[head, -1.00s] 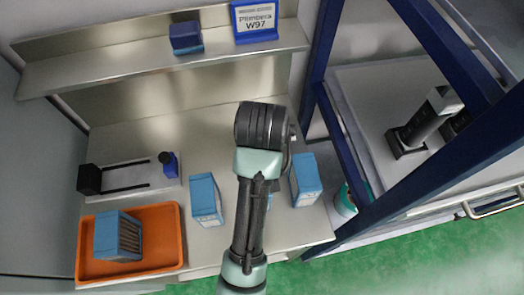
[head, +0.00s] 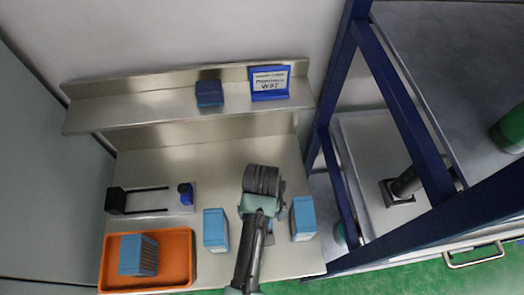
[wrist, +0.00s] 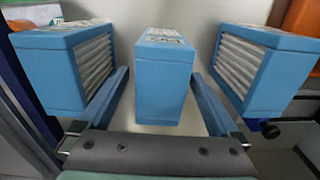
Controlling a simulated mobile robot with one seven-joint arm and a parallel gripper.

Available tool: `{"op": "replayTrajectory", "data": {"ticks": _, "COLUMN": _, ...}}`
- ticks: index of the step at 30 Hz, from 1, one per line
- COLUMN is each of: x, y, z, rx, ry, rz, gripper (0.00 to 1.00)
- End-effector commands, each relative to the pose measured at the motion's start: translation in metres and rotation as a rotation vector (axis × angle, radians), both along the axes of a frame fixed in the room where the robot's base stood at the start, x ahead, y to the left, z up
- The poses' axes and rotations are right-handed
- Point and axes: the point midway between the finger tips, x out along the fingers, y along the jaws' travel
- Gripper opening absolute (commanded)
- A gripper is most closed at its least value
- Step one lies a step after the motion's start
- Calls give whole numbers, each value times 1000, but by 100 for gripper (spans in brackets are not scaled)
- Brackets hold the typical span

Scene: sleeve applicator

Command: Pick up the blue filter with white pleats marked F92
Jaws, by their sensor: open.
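Three blue filters stand on the steel bench. In the wrist view the middle filter (wrist: 162,80) stands upright between the two fingers of my open gripper (wrist: 163,95), with no clear contact. Its pleats are not visible and its top label is too oblique to read. The left filter (wrist: 60,70) and right filter (wrist: 262,70) show white pleats and stand outside the fingers. I cannot tell which is marked F92. In the head view my arm mostly hides the middle filter (head: 270,228); the others stand left (head: 216,230) and right (head: 303,218) of it.
An orange tray (head: 180,275) holds another blue filter (head: 138,256) with dark pleats. A black fixture with two rods (head: 116,200) and a small blue item (head: 186,193) sit behind it. A shelf (head: 150,110) spans the back. A blue frame (head: 395,90) stands right.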

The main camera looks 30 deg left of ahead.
Motion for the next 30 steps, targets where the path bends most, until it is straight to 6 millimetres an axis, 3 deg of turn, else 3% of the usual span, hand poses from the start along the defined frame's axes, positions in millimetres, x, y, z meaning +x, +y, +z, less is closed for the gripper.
{"op": "replayTrajectory", "data": {"ticks": 7, "x": -2, "y": -1, "z": -15, "rx": 0, "ry": 2, "rz": 0, "gripper": 98}}
{"op": "replayTrajectory", "data": {"ticks": 16, "x": -3, "y": -1, "z": -51, "rx": 0, "ry": 0, "rz": 0, "gripper": 98}}
{"op": "replayTrajectory", "data": {"ticks": 26, "x": -3, "y": -1, "z": -57, "rx": 0, "ry": -2, "rz": 0, "gripper": 98}}
{"op": "replayTrajectory", "data": {"ticks": 30, "x": -3, "y": -1, "z": -57, "rx": 1, "ry": -2, "rz": 0, "gripper": 74}}
